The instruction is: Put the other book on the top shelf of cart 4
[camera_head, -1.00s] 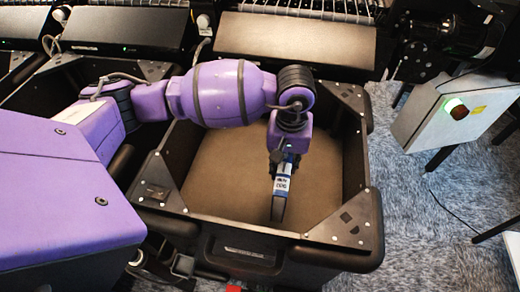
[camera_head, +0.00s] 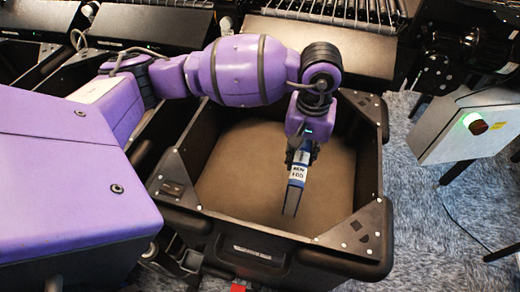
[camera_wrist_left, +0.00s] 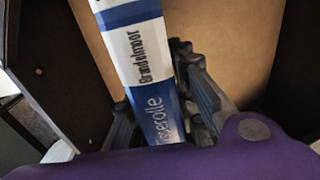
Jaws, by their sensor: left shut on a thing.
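My left gripper (camera_head: 303,155) points down over a deep black bin and is shut on a book (camera_head: 295,190). The book hangs below the fingers with its narrow spine showing, blue with a white label. In the left wrist view the book (camera_wrist_left: 142,55) shows blue and white bands and the printed words "Brandelmayor" and "sserolle", with the dark fingers (camera_wrist_left: 165,120) on both sides of it. The black bin (camera_head: 255,248) has a brown floor, on which I see no other item. My right gripper is not in view. I cannot make out a shelf of cart 4.
Black bin corners and walls surround the gripper. A grey control box (camera_head: 462,125) with a green light stands at the right. Roller conveyors (camera_head: 340,12) and dark panels (camera_head: 325,48) run along the back. Blue-grey carpet (camera_head: 430,225) is open at the right.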

